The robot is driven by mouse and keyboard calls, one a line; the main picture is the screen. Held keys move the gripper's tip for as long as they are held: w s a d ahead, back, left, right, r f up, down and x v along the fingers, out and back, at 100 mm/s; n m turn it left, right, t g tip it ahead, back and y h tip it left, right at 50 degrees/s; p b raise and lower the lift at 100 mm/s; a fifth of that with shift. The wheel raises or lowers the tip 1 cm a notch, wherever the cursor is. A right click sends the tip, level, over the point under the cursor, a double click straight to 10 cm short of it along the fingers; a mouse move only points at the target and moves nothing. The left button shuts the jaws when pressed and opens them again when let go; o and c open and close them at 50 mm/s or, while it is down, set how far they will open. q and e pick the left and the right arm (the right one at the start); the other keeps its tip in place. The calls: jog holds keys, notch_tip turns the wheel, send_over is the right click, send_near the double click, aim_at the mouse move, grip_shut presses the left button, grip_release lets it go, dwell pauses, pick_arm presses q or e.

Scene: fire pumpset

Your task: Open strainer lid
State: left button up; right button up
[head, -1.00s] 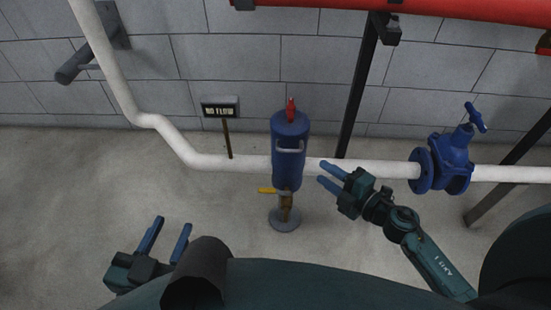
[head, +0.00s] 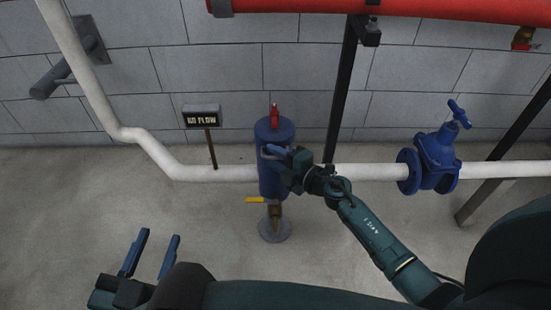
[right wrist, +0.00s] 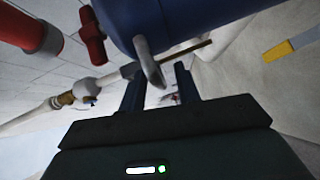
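The blue strainer (head: 270,183) stands upright on the white pipe, with a red fitting (head: 275,116) on top. Its pale lid handle (right wrist: 150,62) shows in the right wrist view, its lower end between my finger lines. My right gripper (head: 276,153) is at the strainer's upper front in the head view and hides most of the handle there. Its fingers (right wrist: 160,88) are apart in the right wrist view; I cannot tell whether they touch the handle. My left gripper (head: 152,257) is open and empty at the lower left, away from the strainer.
A blue gate valve (head: 436,162) sits on the white pipe (head: 370,172) to the right. A NO FLOW sign (head: 202,117) stands left of the strainer. A yellow lever (head: 256,200) is below the strainer. A black post (head: 340,110) and red pipe (head: 420,7) are behind.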

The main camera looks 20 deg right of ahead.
grip_shut()
dwell(0.4)
